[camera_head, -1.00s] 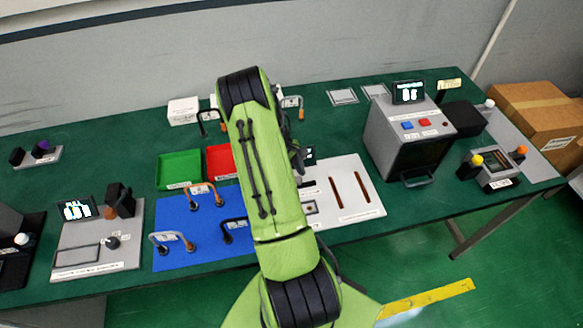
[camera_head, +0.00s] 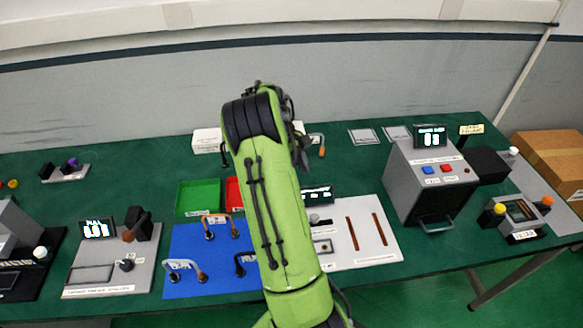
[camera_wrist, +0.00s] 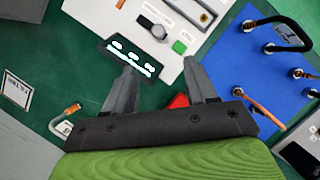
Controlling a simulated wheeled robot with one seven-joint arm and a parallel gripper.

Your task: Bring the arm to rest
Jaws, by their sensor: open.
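My green arm reaches up over the middle of the table in the head view and hides part of what lies behind it. My gripper shows in the wrist view (camera_wrist: 165,95). Its two grey fingers stand well apart with nothing held between them. Below the fingers, apart from them, are a black display (camera_wrist: 130,58) and part of a red tray (camera_wrist: 178,101). In the head view my fingers are mostly hidden behind the arm.
A grey oven-like box (camera_head: 408,180) stands further right. Bare green table (camera_head: 130,180) shows at the back left.

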